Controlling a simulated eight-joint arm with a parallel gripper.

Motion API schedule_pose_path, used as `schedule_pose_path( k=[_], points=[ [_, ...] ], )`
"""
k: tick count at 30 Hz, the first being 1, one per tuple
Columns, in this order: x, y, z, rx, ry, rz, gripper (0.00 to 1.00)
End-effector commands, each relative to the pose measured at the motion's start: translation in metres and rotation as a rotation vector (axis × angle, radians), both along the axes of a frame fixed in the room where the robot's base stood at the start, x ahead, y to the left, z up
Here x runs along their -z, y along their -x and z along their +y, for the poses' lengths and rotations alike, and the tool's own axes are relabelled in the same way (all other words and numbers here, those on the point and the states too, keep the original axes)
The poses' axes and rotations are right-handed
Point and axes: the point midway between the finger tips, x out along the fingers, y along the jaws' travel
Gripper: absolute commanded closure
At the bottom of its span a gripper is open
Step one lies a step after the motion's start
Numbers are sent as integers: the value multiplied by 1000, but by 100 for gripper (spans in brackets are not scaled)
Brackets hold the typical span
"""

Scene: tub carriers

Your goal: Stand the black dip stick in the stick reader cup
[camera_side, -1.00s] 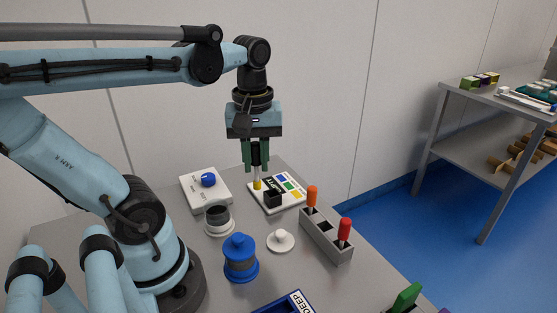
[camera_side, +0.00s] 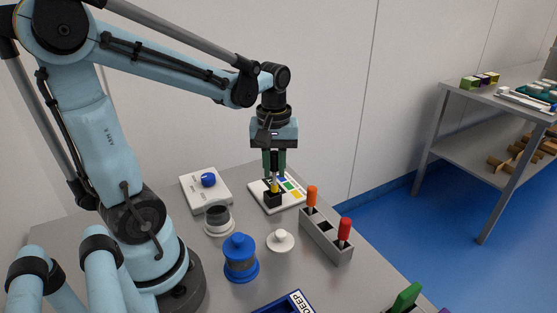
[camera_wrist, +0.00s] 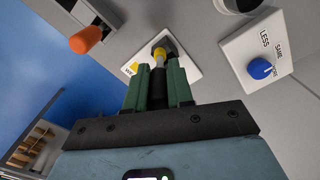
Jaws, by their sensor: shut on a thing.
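My gripper (camera_side: 274,176) points straight down and is shut on the dip stick (camera_side: 274,184). The stick is upright, with a pale grey shaft below the fingers and a yellow lower end. Its upper part is hidden between the fingers. The stick reader (camera_side: 256,200) is a white plate with coloured squares and a small black cup (camera_side: 273,200). The stick's yellow end is at the cup's mouth; I cannot tell how deep it reaches. In the wrist view the yellow end (camera_wrist: 159,55) overlaps the black cup (camera_wrist: 169,46), beyond my gripper (camera_wrist: 160,76).
A grey rack (camera_side: 331,243) holds orange-handled and red-handled sticks, with a dark empty-looking slot between them. A white box with a blue knob (camera_side: 208,180), a dark-topped pot (camera_side: 218,218), a blue jar (camera_side: 240,260) and a white lid (camera_side: 281,240) stand nearby. A blue tray (camera_side: 284,304) is in front.

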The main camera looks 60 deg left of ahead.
Motion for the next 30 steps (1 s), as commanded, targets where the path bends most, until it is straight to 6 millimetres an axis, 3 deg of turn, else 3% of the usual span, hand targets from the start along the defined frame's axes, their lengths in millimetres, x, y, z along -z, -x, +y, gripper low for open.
schedule_pose_path(
  k=[6,18,30],
  points=[
    [10,-3,16,1,0,0,100],
    [47,-3,16,1,0,0,100],
    [51,-3,16,1,0,0,100]
  ],
)
